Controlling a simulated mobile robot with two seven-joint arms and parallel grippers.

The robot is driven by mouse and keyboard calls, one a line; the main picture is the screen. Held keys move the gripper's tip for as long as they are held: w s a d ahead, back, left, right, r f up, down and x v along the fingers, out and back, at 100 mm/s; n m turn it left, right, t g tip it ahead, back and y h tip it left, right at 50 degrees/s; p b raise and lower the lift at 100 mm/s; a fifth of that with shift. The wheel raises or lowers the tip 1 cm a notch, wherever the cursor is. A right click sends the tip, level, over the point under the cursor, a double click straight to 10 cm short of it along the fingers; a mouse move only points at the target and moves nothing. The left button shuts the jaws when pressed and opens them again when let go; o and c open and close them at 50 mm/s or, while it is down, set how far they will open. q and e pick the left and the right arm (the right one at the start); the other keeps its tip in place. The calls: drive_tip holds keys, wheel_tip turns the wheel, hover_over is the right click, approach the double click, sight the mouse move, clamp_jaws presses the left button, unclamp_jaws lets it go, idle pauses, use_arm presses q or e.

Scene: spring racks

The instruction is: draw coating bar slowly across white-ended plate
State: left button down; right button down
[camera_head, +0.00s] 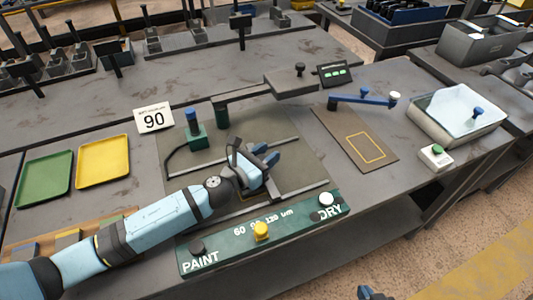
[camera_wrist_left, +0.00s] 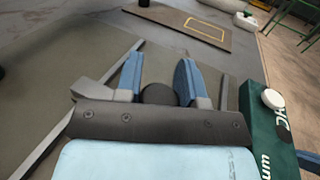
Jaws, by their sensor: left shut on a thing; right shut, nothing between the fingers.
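My left gripper (camera_head: 264,160) is low over the dark olive bed (camera_head: 298,140), between two grey rails. In the left wrist view its blue fingers (camera_wrist_left: 160,75) stand on both sides of a dark round knob (camera_wrist_left: 158,94), and it is shut on it. The knob looks like the handle of the coating bar; the bar's body is hidden by my gripper and wrist. I cannot make out a white-ended plate; a small yellow edge shows beneath my wrist. My right gripper (camera_head: 374,293) shows only in part at the bottom edge of the head view, shut and empty, away from the bench.
A green panel (camera_head: 293,232) marked PAINT and DRY lies along the front edge. Green (camera_head: 45,178) and yellow (camera_head: 104,161) trays lie left. A yellow-outlined board (camera_head: 345,125) and a glass-lidded box (camera_head: 450,122) are right.

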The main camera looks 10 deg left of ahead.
use_arm(q)
drive_tip(key=shift+w+d+p, duration=0.15)
drive_tip(key=shift+w+d, duration=0.75)
drive_tip(key=shift+d, duration=0.45)
drive_tip(key=shift+w+d+p, duration=0.1)
drive_tip(key=shift+w+d, duration=0.8)
drive_tip(key=shift+d, duration=0.4)
drive_tip(key=shift+w+d+p, duration=0.15)
drive_tip(key=shift+w+d, duration=0.75)
drive_tip(key=shift+d, duration=0.45)
drive_tip(key=c, duration=0.8)
unclamp_jaws()
drive_tip(key=shift+v, duration=6)
